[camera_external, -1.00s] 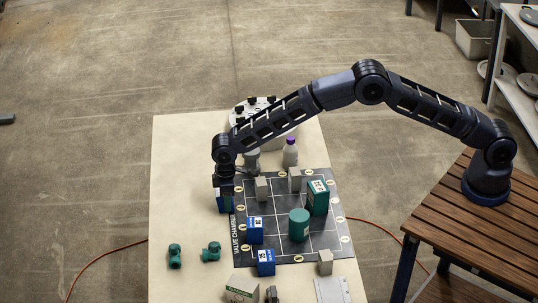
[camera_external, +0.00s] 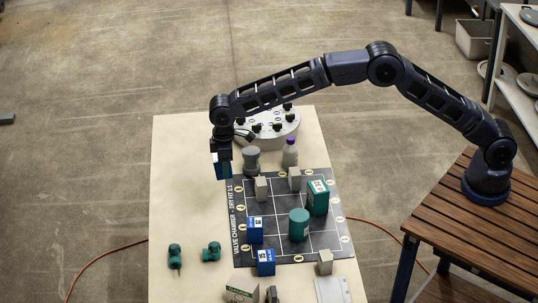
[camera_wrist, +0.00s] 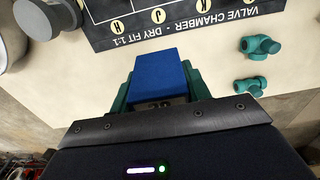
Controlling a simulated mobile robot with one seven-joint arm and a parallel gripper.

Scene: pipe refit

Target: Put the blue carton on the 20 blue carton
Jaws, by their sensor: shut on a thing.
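My gripper (camera_external: 221,156) is shut on a blue carton (camera_external: 222,170) and holds it in the air near the mat's upper left corner. In the wrist view the blue carton (camera_wrist: 159,72) sits between the green fingers of my gripper (camera_wrist: 160,84). Two other blue cartons with white number labels stand apart from it: one on the left side of the mat (camera_external: 255,230) and one at the mat's front edge (camera_external: 266,263). Their numbers are too small to read surely, so I cannot tell which is the 20.
The dark gridded mat (camera_external: 277,244) also bears a green cylinder (camera_external: 299,225), a tall green carton (camera_external: 318,198) and grey blocks (camera_external: 261,189). A purple-capped bottle (camera_external: 290,153) and a round grey fixture (camera_external: 273,127) stand behind. Green fittings (camera_external: 211,252) lie left of the mat.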

